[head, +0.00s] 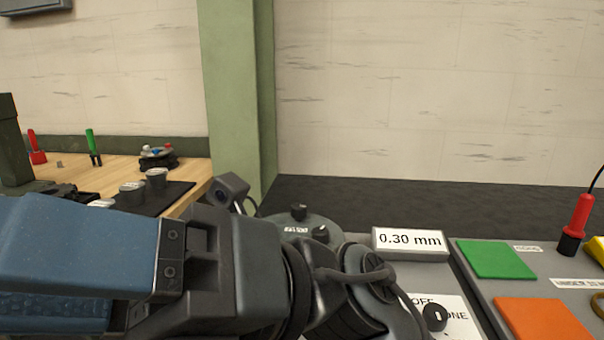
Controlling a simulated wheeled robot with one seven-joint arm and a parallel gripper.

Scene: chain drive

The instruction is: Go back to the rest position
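My gripper (60,285) fills the lower left of the head view, with its blue fingers pointing left. The near upper finger covers most of the other one, whose ribbed blue surface shows just below it. The gap between the fingertips is not visible, so I cannot tell whether it is open or shut. I see nothing held in it. My wrist and forearm run right, across the front of a bench device.
A wooden bench (185,170) at left carries metal cylinders on a black mat (170,197), a red tool (36,148) and a green tool (92,147). A green post (235,90) stands behind my gripper. At right are a 0.30 mm display (410,241), green pad (496,259), orange pad (542,319) and red probe (578,222).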

